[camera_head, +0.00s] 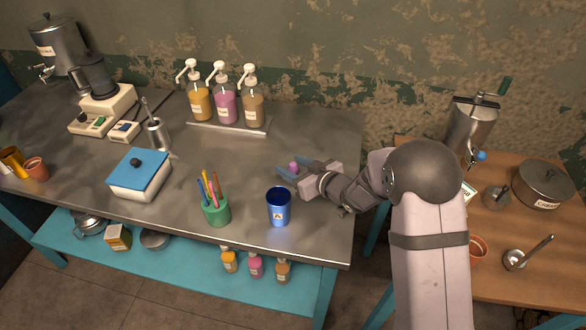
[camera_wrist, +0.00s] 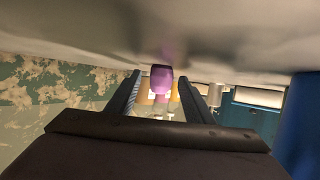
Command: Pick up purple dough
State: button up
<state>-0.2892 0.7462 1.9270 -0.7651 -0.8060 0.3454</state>
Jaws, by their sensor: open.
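The purple dough (camera_head: 293,167) is a small purple lump on the grey metal table (camera_head: 240,165), right of its middle. In the wrist view the purple dough (camera_wrist: 161,78) shows between the two dark fingers, near their tips, with space on both sides. My gripper (camera_head: 288,170) reaches in from the right, low over the table, and is open around the dough. My gripper's fingers (camera_wrist: 161,84) in the wrist view do not appear to touch it. The dough's underside is hard to make out.
A blue cup (camera_head: 279,207) stands close in front of my gripper, with a green pen holder (camera_head: 216,211) to its left. Several pump bottles (camera_head: 224,103) stand behind on a tray. A blue-lidded box (camera_head: 139,174) is farther left. The table between box and gripper is clear.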

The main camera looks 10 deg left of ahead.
aim_at(293, 164)
jog(key=c, duration=1.1)
jog(key=shift+r, duration=0.1)
notch_tip(293, 164, up, 10)
jog(key=shift+f, duration=0.1)
